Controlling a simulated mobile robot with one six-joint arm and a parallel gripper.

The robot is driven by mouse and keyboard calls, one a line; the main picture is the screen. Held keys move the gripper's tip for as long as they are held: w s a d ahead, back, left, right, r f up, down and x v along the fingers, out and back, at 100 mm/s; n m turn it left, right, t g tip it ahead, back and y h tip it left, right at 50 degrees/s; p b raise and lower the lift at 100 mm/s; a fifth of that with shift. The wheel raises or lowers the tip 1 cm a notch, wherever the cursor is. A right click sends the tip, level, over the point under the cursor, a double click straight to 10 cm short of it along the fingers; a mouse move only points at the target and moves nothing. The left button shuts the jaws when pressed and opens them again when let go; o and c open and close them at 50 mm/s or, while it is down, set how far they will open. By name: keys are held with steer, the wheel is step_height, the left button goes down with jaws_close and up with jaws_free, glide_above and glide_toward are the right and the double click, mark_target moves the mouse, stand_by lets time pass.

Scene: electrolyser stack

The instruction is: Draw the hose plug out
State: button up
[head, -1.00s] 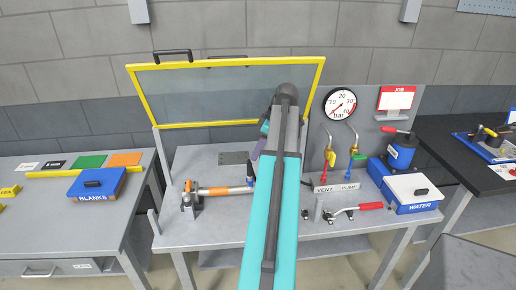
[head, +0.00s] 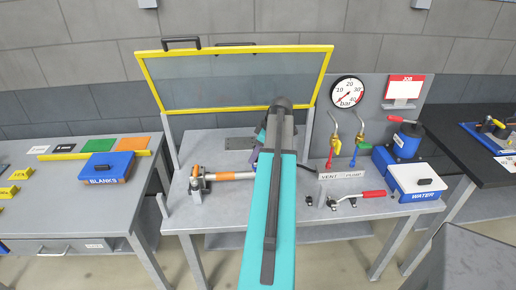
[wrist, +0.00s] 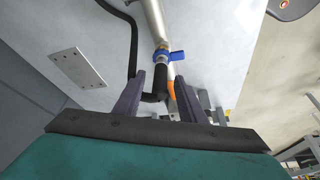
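In the wrist view a black hose plug (wrist: 161,78) sits at the end of a pale pipe (wrist: 155,22), just below a blue fitting (wrist: 176,56). A black hose (wrist: 134,40) curves down on the left and bends in at the plug's lower end. My gripper (wrist: 160,80) is open, with one purple-grey finger on each side of the plug and a gap showing beside it. In the head view my arm hides the plug and most of the gripper; one purple finger edge (head: 256,154) shows. The pipe with its orange band (head: 228,176) lies left of my arm.
A yellow-framed clear guard (head: 235,80) stands raised behind the bench. A grey clamp (head: 197,185) is at the pipe's left end. Right of my arm are the VENT/PUMP valves, a red-handled lever (head: 372,194) and the WATER box (head: 417,184). The bench front is clear.

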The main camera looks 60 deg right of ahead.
steer(key=shift+p+x, duration=0.35)
steer(key=shift+x, duration=1.05)
steer(key=shift+c, duration=0.3)
jaws_close()
